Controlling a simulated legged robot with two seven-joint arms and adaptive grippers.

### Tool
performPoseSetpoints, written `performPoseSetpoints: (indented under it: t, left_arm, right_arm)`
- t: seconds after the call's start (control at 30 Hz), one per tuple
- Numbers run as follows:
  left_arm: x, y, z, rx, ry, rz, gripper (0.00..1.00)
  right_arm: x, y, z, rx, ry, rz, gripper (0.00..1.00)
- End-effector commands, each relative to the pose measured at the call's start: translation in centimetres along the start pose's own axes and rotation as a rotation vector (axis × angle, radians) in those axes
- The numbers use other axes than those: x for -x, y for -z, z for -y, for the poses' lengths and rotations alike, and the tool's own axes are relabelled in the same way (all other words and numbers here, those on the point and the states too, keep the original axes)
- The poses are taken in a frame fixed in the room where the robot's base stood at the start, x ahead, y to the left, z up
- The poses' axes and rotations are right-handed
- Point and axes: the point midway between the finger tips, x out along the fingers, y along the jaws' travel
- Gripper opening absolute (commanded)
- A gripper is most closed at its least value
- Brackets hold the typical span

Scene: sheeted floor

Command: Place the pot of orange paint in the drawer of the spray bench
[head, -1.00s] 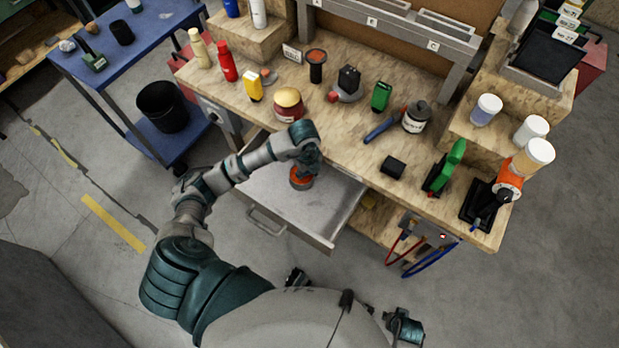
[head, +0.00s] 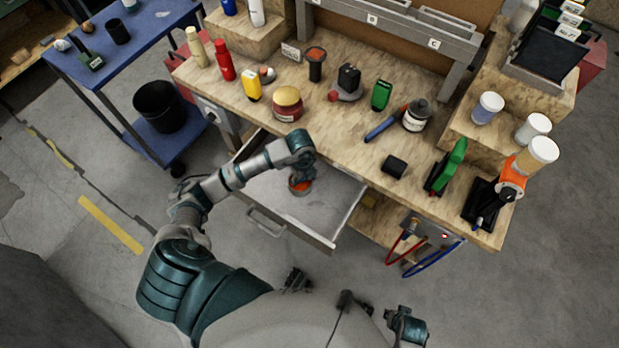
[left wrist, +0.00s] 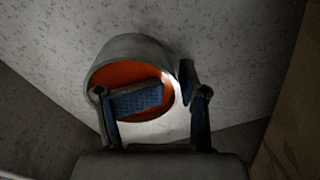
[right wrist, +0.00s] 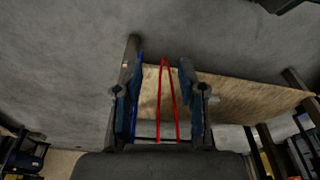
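The pot of orange paint (head: 300,186) is a small grey round pot with orange inside. In the head view it is inside the open drawer (head: 330,226) of the spray bench, below my left gripper (head: 303,174). In the left wrist view the pot (left wrist: 130,55) looks tilted against the pale drawer floor. One finger of my left gripper (left wrist: 172,95) reaches inside the pot and the other lies outside its right wall, so the wall is pinched. Whether the pot's base touches the floor is hidden. My right gripper (right wrist: 160,80) is open and empty, away from the bench top.
The wooden bench top (head: 330,115) above the drawer holds bottles, jars and tools. A blue cart (head: 75,65) with a black bucket (head: 160,107) stands at the left. Red and blue hoses (head: 432,262) hang at the bench front. The rest of the drawer looks empty.

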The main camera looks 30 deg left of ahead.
Motion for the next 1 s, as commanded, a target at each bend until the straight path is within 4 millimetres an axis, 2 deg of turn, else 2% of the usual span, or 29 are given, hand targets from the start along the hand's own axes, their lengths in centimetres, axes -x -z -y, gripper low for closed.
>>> performPoseSetpoints:
  t: [0.4, 0.53, 0.63, 1.0]
  left_arm:
    - [0.0, 0.5, 0.2, 0.000, -0.010, 0.008, 0.62]
    - [0.9, 0.6, 0.3, -0.001, -0.007, 0.009, 0.62]
    - [2.6, 0.3, 0.3, 0.000, -0.004, 0.008, 0.62]
    - [10.6, 0.1, 0.2, 0.000, -0.001, 0.005, 0.62]
  right_arm:
    - [0.0, 0.0, 0.3, -0.002, 0.007, -0.001, 0.40]
    - [0.0, 0.1, 0.2, 0.000, 0.004, -0.006, 0.40]
    - [-1.4, -0.6, -0.3, 0.005, -0.003, 0.009, 0.40]
    - [-4.7, -1.9, 0.2, 0.007, 0.000, 0.018, 0.40]
